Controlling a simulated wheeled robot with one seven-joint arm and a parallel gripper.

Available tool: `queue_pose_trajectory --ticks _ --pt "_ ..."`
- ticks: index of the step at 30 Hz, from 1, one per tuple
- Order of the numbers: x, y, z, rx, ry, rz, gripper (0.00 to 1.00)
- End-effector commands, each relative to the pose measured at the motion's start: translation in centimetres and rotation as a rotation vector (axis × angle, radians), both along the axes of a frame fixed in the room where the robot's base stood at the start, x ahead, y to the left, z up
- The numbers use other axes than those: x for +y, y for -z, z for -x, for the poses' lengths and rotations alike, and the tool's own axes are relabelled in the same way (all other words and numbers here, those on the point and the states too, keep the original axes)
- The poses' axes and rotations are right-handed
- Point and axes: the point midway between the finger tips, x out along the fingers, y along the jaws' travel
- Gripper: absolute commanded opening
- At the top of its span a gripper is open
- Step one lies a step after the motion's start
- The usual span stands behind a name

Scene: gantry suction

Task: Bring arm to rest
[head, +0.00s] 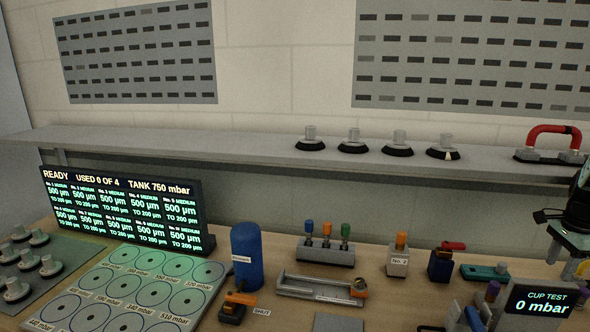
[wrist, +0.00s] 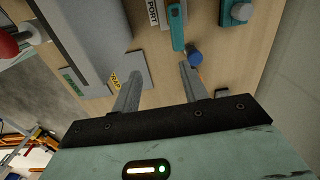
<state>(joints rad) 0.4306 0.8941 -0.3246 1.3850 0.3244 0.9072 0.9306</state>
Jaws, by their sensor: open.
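My gripper (wrist: 160,76) shows in the wrist view with its two grey fingers apart and nothing between them. Wooden bench top lies beyond the fingertips. A blue-capped piece (wrist: 194,54) lies close beyond the right fingertip; I cannot tell whether they touch. Part of my arm shows at the right edge of the head view, above the bench; the fingers cannot be made out clearly there.
In the head view, the cup test display (head: 541,301), a red-handled tool (head: 548,143) and a teal tool (head: 485,272) are near the arm. A shelf (head: 220,150) runs behind. The wrist view shows a grey box (wrist: 88,35) and a teal bar (wrist: 177,25).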

Motion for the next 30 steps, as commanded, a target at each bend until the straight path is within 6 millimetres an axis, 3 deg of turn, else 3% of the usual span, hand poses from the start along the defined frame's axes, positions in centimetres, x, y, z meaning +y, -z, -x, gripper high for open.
queue_pose_trajectory --ticks 10,17,23,26,29,30 --pt "2.1 0.0 -0.5 -0.004 -0.052 -0.014 0.44" --pt "4.7 -0.4 -1.2 -0.012 -0.119 -0.029 0.44" --pt "9.4 -1.4 -2.0 -0.028 -0.240 -0.051 0.44" --pt "12.8 -2.1 -2.3 -0.038 -0.331 -0.068 0.44" --pt "17.8 -3.2 -2.3 -0.052 -0.470 -0.088 0.44" --pt "20.5 -3.7 -2.1 -0.059 -0.542 -0.098 0.44"
